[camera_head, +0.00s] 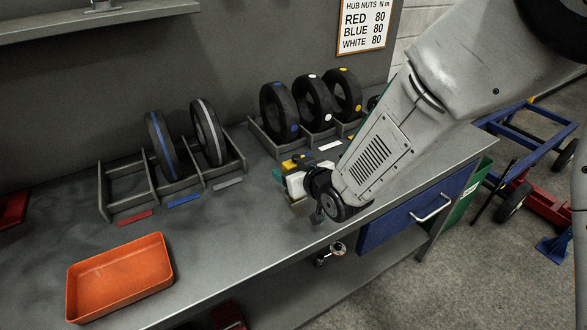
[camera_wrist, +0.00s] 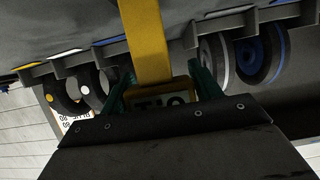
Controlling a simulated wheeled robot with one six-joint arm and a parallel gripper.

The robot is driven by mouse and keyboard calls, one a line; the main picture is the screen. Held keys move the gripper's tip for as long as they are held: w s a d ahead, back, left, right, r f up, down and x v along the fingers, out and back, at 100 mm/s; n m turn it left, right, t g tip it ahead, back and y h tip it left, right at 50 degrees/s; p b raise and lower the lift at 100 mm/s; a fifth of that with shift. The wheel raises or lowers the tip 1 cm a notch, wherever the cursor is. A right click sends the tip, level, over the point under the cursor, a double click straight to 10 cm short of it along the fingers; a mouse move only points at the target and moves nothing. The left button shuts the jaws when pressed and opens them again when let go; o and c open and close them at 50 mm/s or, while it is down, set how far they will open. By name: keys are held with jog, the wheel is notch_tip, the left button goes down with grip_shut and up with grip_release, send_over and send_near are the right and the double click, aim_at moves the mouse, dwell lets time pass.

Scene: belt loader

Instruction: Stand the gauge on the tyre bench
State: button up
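The gauge shows in the wrist view as a yellow body (camera_wrist: 147,42) with a dark, yellow-framed face carrying pale characters. The green fingers of my gripper (camera_wrist: 163,92) lie on either side of it and appear closed on it. In the head view my gripper (camera_head: 293,178) is over the front part of the grey tyre bench (camera_head: 225,235), right of its middle. Yellow bits of the gauge (camera_head: 290,164) show there; my wrist hides much of it. I cannot tell whether the gauge's lower end touches the bench.
A left rack (camera_head: 118,188) holds two tyres, blue-striped and grey-striped, with an empty bay at its left. Behind my gripper, another rack (camera_head: 262,138) holds tyres with blue, white and yellow dots. An orange tray (camera_head: 120,278) lies front left. Colour strips lie before the racks.

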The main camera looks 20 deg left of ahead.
jog(key=shift+o, duration=0.9)
jog(key=shift+d, duration=0.1)
jog(key=shift+r, duration=0.1)
jog(key=shift+r, duration=0.15)
jog(key=v, duration=1.2)
